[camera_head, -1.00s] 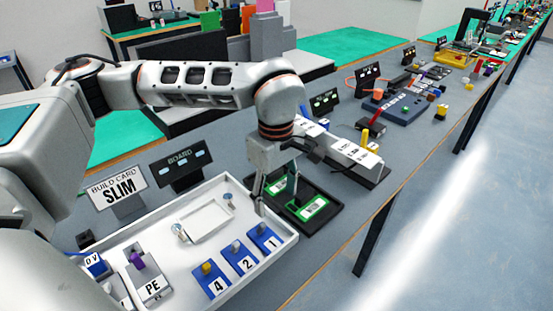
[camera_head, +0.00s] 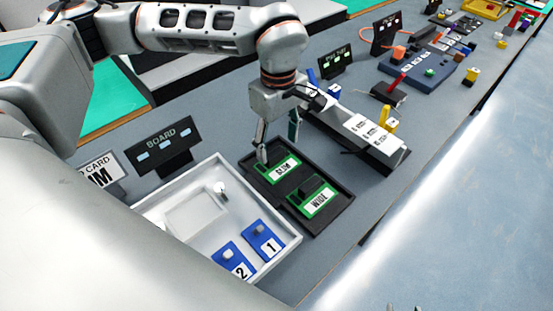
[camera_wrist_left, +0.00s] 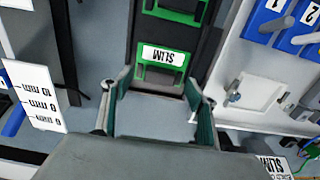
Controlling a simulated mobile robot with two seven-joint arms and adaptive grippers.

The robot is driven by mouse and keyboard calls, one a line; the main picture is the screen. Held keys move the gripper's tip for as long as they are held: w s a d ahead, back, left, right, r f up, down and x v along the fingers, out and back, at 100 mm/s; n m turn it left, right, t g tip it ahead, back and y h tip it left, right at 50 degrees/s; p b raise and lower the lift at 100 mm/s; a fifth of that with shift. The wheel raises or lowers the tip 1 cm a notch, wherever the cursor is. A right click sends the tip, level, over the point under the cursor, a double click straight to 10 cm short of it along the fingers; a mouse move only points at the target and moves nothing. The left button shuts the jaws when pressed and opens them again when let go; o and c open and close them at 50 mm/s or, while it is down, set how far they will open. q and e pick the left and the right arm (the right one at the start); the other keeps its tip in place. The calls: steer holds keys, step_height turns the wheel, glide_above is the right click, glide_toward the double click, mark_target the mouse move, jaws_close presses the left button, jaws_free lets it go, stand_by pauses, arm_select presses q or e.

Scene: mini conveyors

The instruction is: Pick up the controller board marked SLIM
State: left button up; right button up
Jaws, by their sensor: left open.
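The board marked SLIM (camera_head: 284,169) is green-edged with a white label and lies in a black tray (camera_head: 330,222). A second green board, marked WIDE (camera_head: 320,201), lies beside it, nearer the front. My left gripper (camera_head: 278,143) is open and empty, pointing down at the back end of the SLIM board. In the left wrist view its fingers (camera_wrist_left: 158,88) stand apart, with the SLIM board (camera_wrist_left: 163,58) just beyond them, its label upside down. Part of the second board (camera_wrist_left: 178,10) shows above it. Two small tips at the bottom edge of the head view may be my right gripper (camera_head: 404,307).
A white tray (camera_head: 290,252) with blue blocks marked 1 and 2 stands left of the black tray. Behind it are a dark BOARD sign (camera_head: 165,146) and a partly hidden build card (camera_head: 104,172). A rack with white labels (camera_head: 395,155) stands to the right.

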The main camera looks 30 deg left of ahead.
mark_target(277, 155)
arm_select(q)
step_height(277, 155, down, 5)
steer(key=shift+a+r, duration=0.1)
steer(key=shift+a, duration=0.05)
steer(key=c, duration=1.2)
steer(key=shift+r, duration=0.15)
steer(key=shift+c, duration=0.2)
